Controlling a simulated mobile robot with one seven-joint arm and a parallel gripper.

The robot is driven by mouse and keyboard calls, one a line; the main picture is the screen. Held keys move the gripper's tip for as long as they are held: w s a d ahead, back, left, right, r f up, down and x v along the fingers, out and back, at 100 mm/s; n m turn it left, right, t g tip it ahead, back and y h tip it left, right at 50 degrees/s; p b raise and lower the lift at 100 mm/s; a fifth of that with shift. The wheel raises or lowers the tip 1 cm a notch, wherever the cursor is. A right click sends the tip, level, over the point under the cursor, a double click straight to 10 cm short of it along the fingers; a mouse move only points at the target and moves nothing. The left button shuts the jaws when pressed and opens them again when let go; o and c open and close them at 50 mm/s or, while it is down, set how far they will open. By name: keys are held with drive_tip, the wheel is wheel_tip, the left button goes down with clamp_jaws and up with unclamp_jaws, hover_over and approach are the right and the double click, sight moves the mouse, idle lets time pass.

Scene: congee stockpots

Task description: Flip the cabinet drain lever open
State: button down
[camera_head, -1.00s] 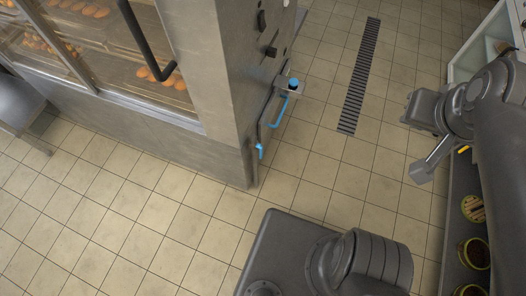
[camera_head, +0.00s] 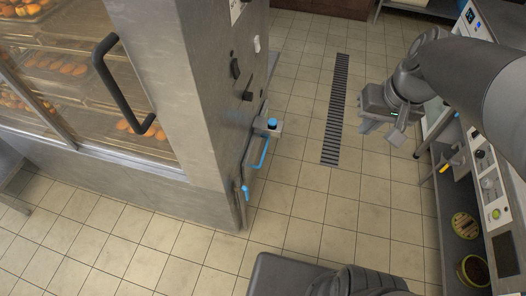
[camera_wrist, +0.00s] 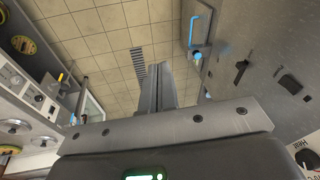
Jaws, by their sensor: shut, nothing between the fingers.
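The steel cabinet (camera_head: 205,100) stands at left in the head view. Low on its right side are a blue-tipped lever (camera_head: 245,192), a bent blue handle (camera_head: 262,152) and a blue knob (camera_head: 272,123) on a small bracket. I cannot tell for sure which is the drain lever. In the wrist view, a blue handle (camera_wrist: 194,28) and the blue knob (camera_wrist: 197,55) show right of the fingers. My gripper (camera_head: 371,126) is shut and empty, in the air right of the cabinet, apart from the blue fittings. Its fingers (camera_wrist: 153,75) also show in the wrist view.
A floor grate (camera_head: 336,110) runs along the tiles between cabinet and gripper. A counter with panels (camera_head: 493,205) and a shelf of bowls (camera_head: 465,226) stands close on the right. The cabinet's black door handle (camera_head: 118,88) juts out. The tiles beside the cabinet are clear.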

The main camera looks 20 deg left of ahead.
drive_tip(key=w+a+f+n+g+y, duration=0.1)
drive_tip(key=w+a+f+g+y, duration=0.15)
drive_tip(key=w+f, duration=0.45)
drive_tip(key=w+a+f+g+y, duration=0.2)
drive_tip(key=w+a+f+y, duration=0.15)
drive_tip(key=f, duration=0.75)
drive_tip(key=w+a+f+n+g+y, duration=0.15)
drive_tip(key=w+a+f, duration=0.3)
drive_tip(key=f, duration=0.45)
drive_tip(key=s+a+f+m+t+y, duration=0.1)
drive_tip(key=a+f+y, duration=0.1)
drive_tip(key=f, duration=0.8)
drive_tip(key=s+a+f+m+t+y, duration=0.1)
drive_tip(key=s+a+f+y, duration=0.1)
drive_tip(key=f, duration=0.9)
drive_tip(key=s+a+f+m+t+y, duration=0.1)
drive_tip(key=f+y, duration=0.3)
drive_tip(key=f, duration=0.7)
drive_tip(key=shift+s+a+f+m, duration=0.25)
drive_tip(key=shift+s+a+m, duration=0.2)
drive_tip(key=shift+a, duration=0.2)
drive_tip(key=s+a, duration=0.4)
drive_tip(key=a, duration=0.6)
drive_tip(key=shift+s+a, duration=0.2)
drive_tip(key=shift+a, duration=0.2)
